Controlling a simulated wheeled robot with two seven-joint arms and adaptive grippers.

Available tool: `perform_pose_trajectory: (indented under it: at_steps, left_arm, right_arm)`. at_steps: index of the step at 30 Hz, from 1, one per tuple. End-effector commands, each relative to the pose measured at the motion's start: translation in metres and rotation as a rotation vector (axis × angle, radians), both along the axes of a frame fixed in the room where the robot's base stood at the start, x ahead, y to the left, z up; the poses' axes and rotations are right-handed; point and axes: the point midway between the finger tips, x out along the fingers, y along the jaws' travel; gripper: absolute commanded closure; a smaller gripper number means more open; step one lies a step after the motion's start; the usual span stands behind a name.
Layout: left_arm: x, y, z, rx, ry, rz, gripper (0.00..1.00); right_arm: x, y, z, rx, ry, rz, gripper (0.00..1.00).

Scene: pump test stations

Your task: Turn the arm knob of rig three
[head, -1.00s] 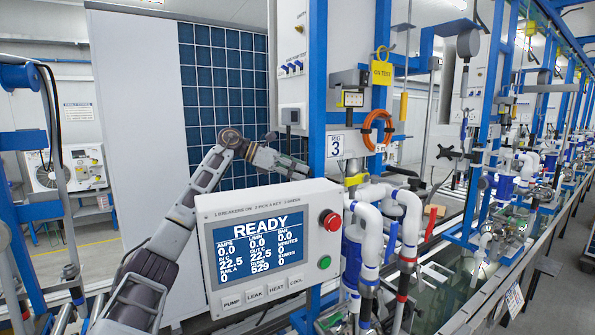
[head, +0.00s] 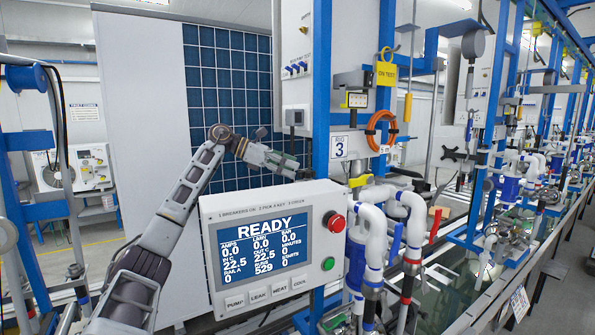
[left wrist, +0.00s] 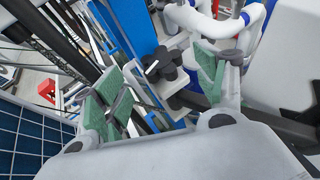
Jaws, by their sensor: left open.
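Rig three shows by its "RIG 3" sign (head: 340,147) on the blue post. A small dark, knob-like part (head: 294,117) sits on the panel left of that post; I cannot tell for sure that it is the arm knob. My left gripper (head: 290,163) is below it, beside the post and above the control box. In the left wrist view my left gripper (left wrist: 163,88) has its green-padded fingers wide apart and nothing between them in its grip. A black lobed knob (left wrist: 161,65) shows beyond the gap between the fingers. My right gripper is out of view.
The control box (head: 268,250) reads READY, with a red button (head: 334,221) and a green button (head: 328,263). White pipes (head: 378,225) stand right of it. An orange hose coil (head: 380,130) and yellow tag (head: 386,74) hang on the rig. A blue-tiled panel (head: 225,90) is behind my arm.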

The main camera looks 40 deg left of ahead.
Motion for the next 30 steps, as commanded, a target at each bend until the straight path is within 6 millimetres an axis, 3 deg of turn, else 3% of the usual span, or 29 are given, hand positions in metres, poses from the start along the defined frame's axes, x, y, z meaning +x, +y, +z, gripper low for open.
perform_pose_trajectory:
  at_steps: [15,30]
  left_arm:
    - [-0.048,0.043,0.026,0.001,0.001,0.000,0.29]
    - [-0.055,0.049,0.030,0.001,0.000,-0.001,0.29]
  right_arm:
    - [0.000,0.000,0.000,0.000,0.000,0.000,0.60]
    - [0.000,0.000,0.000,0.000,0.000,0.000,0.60]
